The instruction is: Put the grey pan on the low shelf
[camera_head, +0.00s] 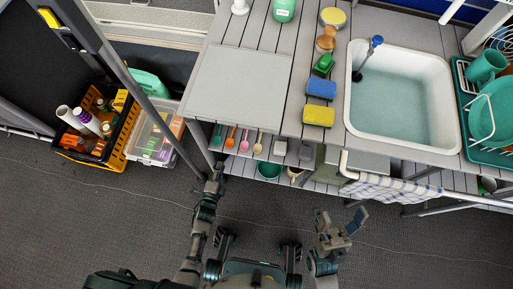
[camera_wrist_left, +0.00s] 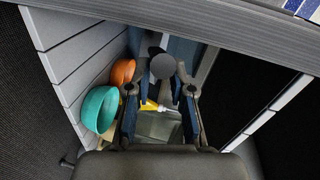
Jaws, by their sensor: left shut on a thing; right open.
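My left gripper (camera_head: 214,180) reaches under the counter's left front edge in the head view. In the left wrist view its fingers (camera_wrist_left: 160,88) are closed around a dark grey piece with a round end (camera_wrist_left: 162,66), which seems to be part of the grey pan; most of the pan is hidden. The low shelf (camera_wrist_left: 70,50) shows as grey slats at the left of the wrist view, and partly under the counter in the head view (camera_head: 240,169). My right gripper (camera_head: 335,228) is open and empty, in front of the counter over the floor.
A teal bowl (camera_wrist_left: 100,109) and an orange bowl (camera_wrist_left: 122,72) are close left of my left gripper. A checked towel (camera_head: 390,190) hangs on the front rail. A crate (camera_head: 95,125) stands on the floor at left.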

